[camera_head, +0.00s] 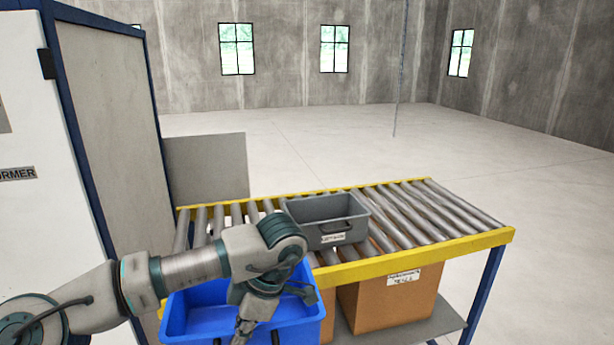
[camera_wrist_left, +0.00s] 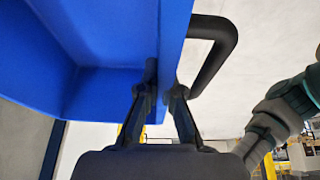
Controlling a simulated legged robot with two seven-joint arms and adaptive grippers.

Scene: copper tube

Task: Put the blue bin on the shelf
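The blue bin (camera_head: 190,312) is at the lower middle of the head view, in front of the roller rack's near yellow edge. My left arm reaches across it from the left. My left gripper (camera_head: 243,330) points down at the bin's near side. In the left wrist view its fingers (camera_wrist_left: 163,85) are on both sides of the wall of the blue bin (camera_wrist_left: 110,92), closed on it. A dark handle (camera_wrist_left: 222,50) sticks out beside them. The rack has a roller top and a grey lower shelf (camera_head: 446,322). My right gripper is not visible.
A grey bin (camera_head: 325,210) sits on the rollers (camera_head: 425,215), with clear rollers to its right. Cardboard boxes (camera_head: 385,305) stand on the lower shelf. A tall white and blue cabinet (camera_head: 105,120) stands at the left. The floor behind is open.

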